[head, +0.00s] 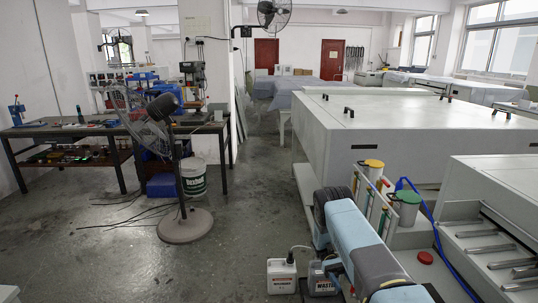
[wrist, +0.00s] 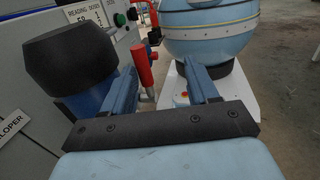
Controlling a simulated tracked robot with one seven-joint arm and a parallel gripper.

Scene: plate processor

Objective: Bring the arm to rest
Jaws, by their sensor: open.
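My arm (head: 358,240) shows in the lower right of the head view, in pale blue and grey with a black joint, beside the plate processor. My gripper (wrist: 160,68) shows in the wrist view as two blue fingers standing apart on a dark crossbar. It is open and I see nothing held between the fingers. A red-handled valve (wrist: 143,68) shows beyond the left finger, and I cannot tell how far off it is. The gripper's fingers are not clear in the head view.
The grey processor housing (head: 410,130) and the roller unit (head: 500,180) stand at the right. A panel with a green button (wrist: 119,20) is at upper left in the wrist view. Open floor (head: 110,240) lies left, around a fan (head: 185,225).

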